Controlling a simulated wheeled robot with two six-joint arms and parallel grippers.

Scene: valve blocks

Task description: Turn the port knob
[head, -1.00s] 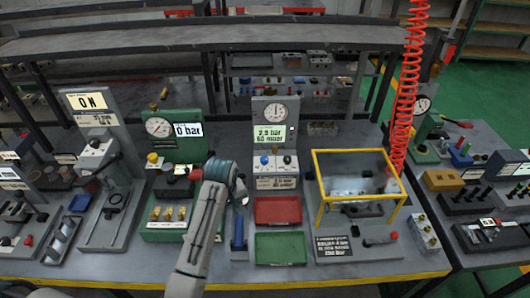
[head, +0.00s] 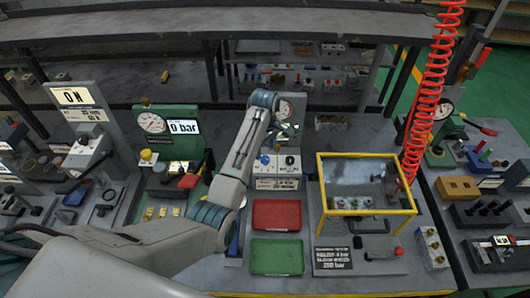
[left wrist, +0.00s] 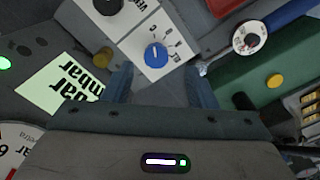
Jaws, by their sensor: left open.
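The grey gauge stand with a dial and lit display stands at mid-bench; my left arm covers part of it in the head view. On its white base panel (head: 277,183) sit a blue knob (head: 265,160) and a dark knob (head: 289,160). The left wrist view shows the blue knob (left wrist: 156,55) on its marked white panel and the dark knob (left wrist: 107,5) at the top edge. I cannot read which is marked as the port knob. My left gripper (left wrist: 161,82) is open, its two fingers either side of the blue knob in that view, apparently apart from it.
A yellow-framed clear box (head: 366,185) stands to the right, near a red coiled hose (head: 436,90). Red (head: 277,215) and green (head: 277,257) trays lie in front. A green gauge stand (head: 170,130) is to the left.

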